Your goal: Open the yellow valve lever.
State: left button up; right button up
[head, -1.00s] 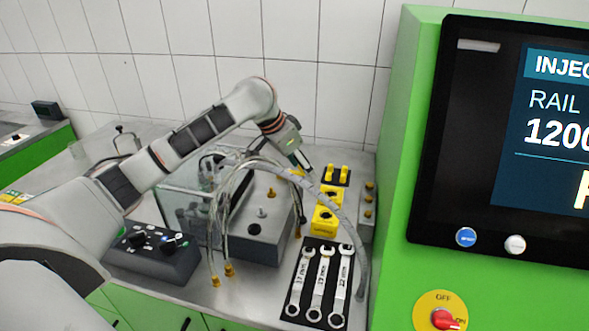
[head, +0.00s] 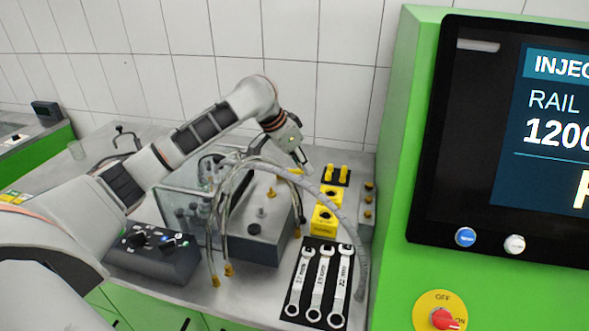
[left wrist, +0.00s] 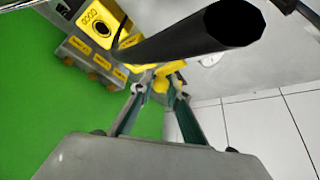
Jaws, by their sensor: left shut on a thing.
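My left gripper (head: 304,166) reaches down from the upper middle of the head view, over the bench behind the grey hoses. In the left wrist view its two fingers (left wrist: 161,86) are closed on a small yellow piece (left wrist: 164,72), which looks like the yellow valve lever. In the head view a bit of yellow (head: 297,171) shows just by the fingertips. The rest of the lever and its valve body are mostly hidden by the hoses and the gripper. My right gripper is not in view.
Grey hoses (head: 345,214) arch close under the gripper. A dark bar (left wrist: 220,32) crosses the wrist view near the fingers. Yellow blocks (head: 325,219) and a mat with wrenches (head: 318,284) lie to the right, before the green cabinet (head: 392,190).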

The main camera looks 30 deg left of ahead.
pick_arm(q)
jog(key=shift+w+a, duration=0.45)
jog(key=shift+a, duration=0.05)
jog(key=shift+w+a, duration=0.5)
jog(key=shift+a, duration=0.05)
jog(key=shift+w, duration=0.1)
jog(key=shift+w+a, duration=0.5)
jog(key=shift+a, duration=0.25)
